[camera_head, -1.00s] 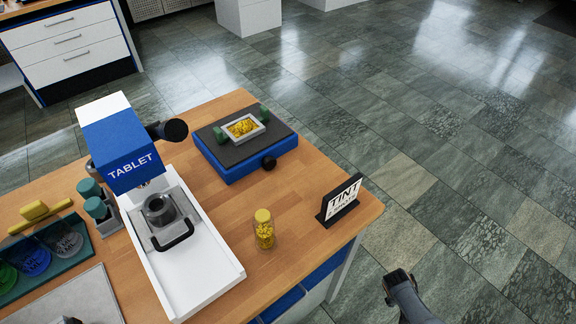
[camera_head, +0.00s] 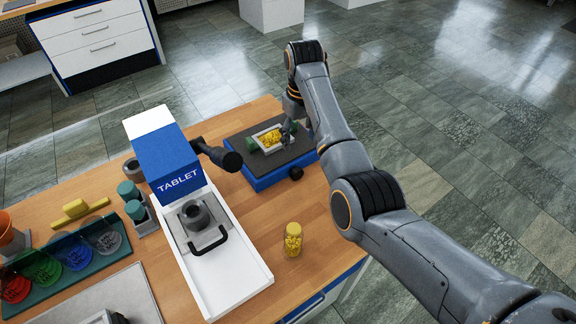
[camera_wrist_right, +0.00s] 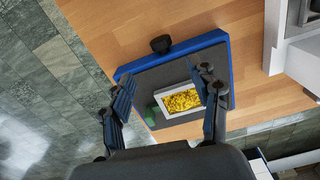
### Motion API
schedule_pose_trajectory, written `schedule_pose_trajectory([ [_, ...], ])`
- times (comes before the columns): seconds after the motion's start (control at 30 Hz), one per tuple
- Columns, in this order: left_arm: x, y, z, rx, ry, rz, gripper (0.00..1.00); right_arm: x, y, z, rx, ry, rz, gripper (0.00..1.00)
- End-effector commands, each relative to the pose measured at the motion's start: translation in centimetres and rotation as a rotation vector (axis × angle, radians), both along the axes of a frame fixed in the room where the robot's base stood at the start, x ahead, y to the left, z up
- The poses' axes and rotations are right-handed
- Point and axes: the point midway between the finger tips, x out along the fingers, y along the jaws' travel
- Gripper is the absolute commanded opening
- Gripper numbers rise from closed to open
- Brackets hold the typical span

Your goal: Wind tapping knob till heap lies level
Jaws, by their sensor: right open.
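The tapping device is a blue box with a dark grey top (camera_head: 237,139) on the wooden table. A black round knob (camera_head: 296,173) sticks out of its front side; it also shows in the right wrist view (camera_wrist_right: 161,44). A pale rectangular tray (camera_head: 255,147) on top holds a yellow heap (camera_head: 270,139). The heap's surface looks uneven in the right wrist view (camera_wrist_right: 180,101). A green clamp piece (camera_wrist_right: 154,115) sits by the tray's end. My right gripper (camera_head: 287,132) is above the device near the tray's right end. Its fingers (camera_wrist_right: 165,82) are spread and empty, apart from the knob.
A tablet press (camera_head: 170,170) with a side handle (camera_head: 222,157) stands left of the device. A jar of yellow pieces (camera_head: 293,240) stands near the table's front edge. Bare wood lies between press and jar.

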Motion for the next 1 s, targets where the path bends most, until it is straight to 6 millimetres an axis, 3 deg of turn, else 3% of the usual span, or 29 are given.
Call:
schedule_pose_trajectory([
  [0.17,0.0,0.0,0.4,0.0,0.0,0.0,0.61,-0.2,0.3,-1.2,0.003,0.007,0.01,0.61],
  [0.5,0.0,0.0,1.3,0.0,0.0,0.0,0.61,-0.3,0.2,-8.3,0.001,0.009,0.006,0.61],
  [0.7,0.0,0.0,0.5,0.0,0.0,0.0,0.61,-0.2,0.2,-11.8,0.001,0.005,0.006,0.61],
  [1.0,0.0,0.0,0.0,0.0,0.0,0.0,0.61,-0.2,0.3,-13.6,0.002,0.002,0.006,0.61],
])
